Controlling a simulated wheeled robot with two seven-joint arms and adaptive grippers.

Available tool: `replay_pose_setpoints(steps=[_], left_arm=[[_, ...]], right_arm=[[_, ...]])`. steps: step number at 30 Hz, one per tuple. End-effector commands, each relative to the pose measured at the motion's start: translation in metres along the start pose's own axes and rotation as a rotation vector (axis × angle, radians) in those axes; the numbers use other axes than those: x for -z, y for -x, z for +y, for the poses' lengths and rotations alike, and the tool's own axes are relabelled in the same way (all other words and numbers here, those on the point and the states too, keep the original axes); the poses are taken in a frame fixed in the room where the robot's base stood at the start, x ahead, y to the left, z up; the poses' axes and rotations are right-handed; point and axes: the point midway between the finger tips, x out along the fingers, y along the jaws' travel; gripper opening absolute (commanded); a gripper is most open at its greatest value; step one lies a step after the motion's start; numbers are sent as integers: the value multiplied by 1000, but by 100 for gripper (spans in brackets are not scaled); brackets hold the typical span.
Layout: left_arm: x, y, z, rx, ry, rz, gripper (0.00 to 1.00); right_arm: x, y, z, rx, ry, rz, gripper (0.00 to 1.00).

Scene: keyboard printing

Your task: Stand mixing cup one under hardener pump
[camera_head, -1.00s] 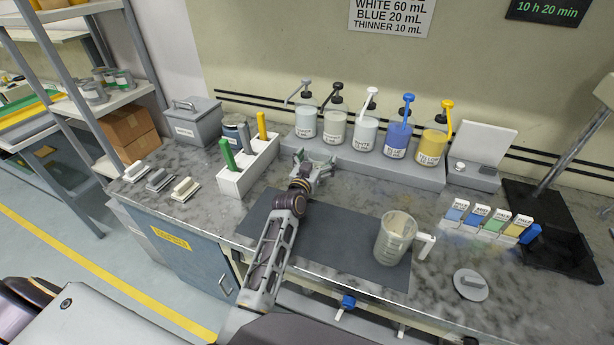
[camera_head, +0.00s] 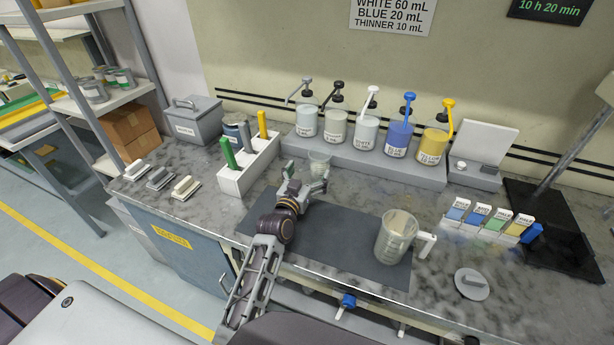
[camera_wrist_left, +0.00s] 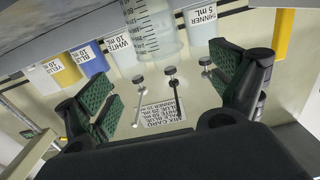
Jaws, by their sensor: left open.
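A small clear cup (camera_head: 319,160) stands upright at the front edge of the grey pump platform, below the black-pump and white-pump bottles. Graduation marks on the cup (camera_wrist_left: 152,28) show in the left wrist view. My left gripper (camera_head: 307,177) is open and empty, just in front of the cup and apart from it. Its spread fingers also show in the left wrist view (camera_wrist_left: 168,90). The grey-pump (camera_head: 306,120) and black-pump (camera_head: 335,125) bottles have labels too small to read in the head view, so I cannot tell which is hardener. My right gripper is not in view.
A large handled jug (camera_head: 396,238) stands on the dark mat (camera_head: 335,232). A white holder (camera_head: 247,172) with colored handles is left of my gripper. The blue-pump (camera_head: 398,138) and yellow-pump (camera_head: 432,143) bottles are to the right. The mat's middle is clear.

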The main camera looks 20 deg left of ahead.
Motion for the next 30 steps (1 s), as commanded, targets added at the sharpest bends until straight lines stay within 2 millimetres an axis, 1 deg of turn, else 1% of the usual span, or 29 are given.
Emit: replay_pose_setpoints(steps=[6,16,23,30], left_arm=[[0,10,0,0,0,0,94],[0,12,0,0,0,0,94],[0,12,0,0,0,0,94],[0,12,0,0,0,0,94]], right_arm=[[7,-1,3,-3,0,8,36],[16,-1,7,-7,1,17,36],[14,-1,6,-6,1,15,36],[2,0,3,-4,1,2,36]])
